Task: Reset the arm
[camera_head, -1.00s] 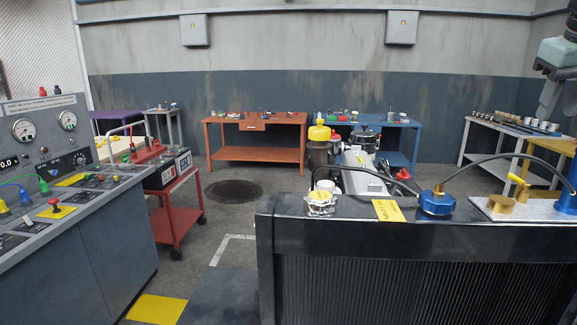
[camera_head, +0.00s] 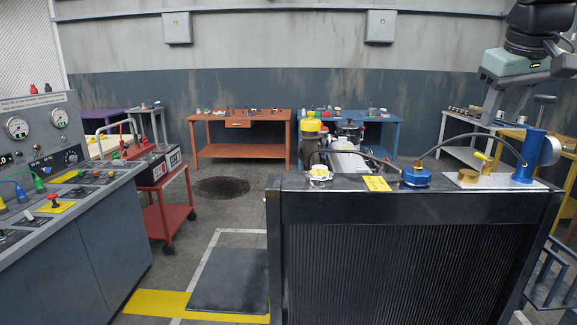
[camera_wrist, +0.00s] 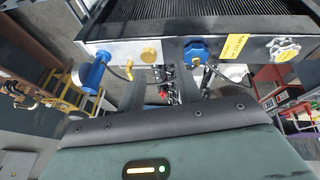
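My gripper (camera_head: 507,108) hangs at the upper right of the head view, above the right end of the radiator (camera_head: 400,245). Its two fingers are apart with nothing between them. In the wrist view my gripper (camera_wrist: 160,92) also shows two separated fingers, with the radiator's top beyond them. A blue cylindrical pump (camera_head: 530,157) stands upright on a pale plate at the radiator's right end, close to the gripper in the picture. I cannot tell whether the two touch.
A control panel (camera_head: 75,225) stands at left, beside a red cart (camera_head: 166,215). An orange workbench (camera_head: 240,130) and a blue one (camera_head: 385,125) stand by the back wall. The radiator's top bears a blue cap (camera_head: 416,177) and hose.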

